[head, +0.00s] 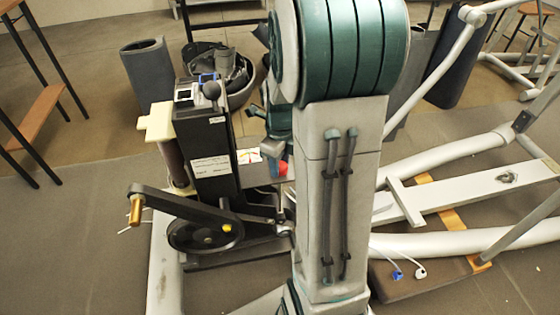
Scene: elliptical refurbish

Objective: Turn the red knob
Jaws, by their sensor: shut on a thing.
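The red knob (283,168) shows as a small red spot on the elliptical machine, just left of my forearm. My own arm hides most of the gripper and the right side of the knob, so the fingertips are hard to make out.
A crank arm with an orange-brown peg (135,210) and a black pulley (205,235) stand at the lower left. Pale frame tubes (450,240) lie to the right. A dark bin (230,75) and a grey cylinder (148,75) stand behind.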

